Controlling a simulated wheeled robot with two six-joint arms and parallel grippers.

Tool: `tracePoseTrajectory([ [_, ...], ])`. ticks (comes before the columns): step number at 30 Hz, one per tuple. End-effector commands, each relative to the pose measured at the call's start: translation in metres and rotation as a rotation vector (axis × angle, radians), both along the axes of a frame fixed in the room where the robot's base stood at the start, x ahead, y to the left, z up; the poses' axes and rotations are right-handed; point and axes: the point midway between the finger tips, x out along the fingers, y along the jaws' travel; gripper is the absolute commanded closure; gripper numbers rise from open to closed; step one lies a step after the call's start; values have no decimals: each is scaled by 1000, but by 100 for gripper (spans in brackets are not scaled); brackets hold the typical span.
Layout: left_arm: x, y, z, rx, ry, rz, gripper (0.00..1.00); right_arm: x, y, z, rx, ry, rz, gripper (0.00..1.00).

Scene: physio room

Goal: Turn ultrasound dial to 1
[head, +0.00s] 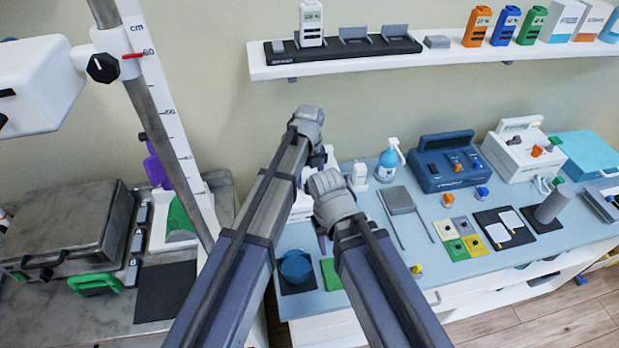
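No label that I can read marks a device as the ultrasound. A dark blue device (432,178) with an orange knob (457,167) stands on the bench at the right. Beside it is a white device (512,158) with an orange knob (537,151). A further white device (301,207) is mostly hidden behind my grippers. My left gripper (310,117) is in front of the wall, above the bench's left end. My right gripper (327,184) is lower and close to it, in front of the hidden device. The fingertips of both are hidden from this view.
A wall shelf (420,62) with a black charger dock (345,48) runs above the bench (350,235). At the left are a scaled post (165,105) with a black knob (103,68) and a grey case (70,225).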

Motion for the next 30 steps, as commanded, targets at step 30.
tracePoseTrajectory([
  [30, 0, 0, 53, 0, 0, 0, 28, 0, 0, 53, 1, 0, -4, 50],
])
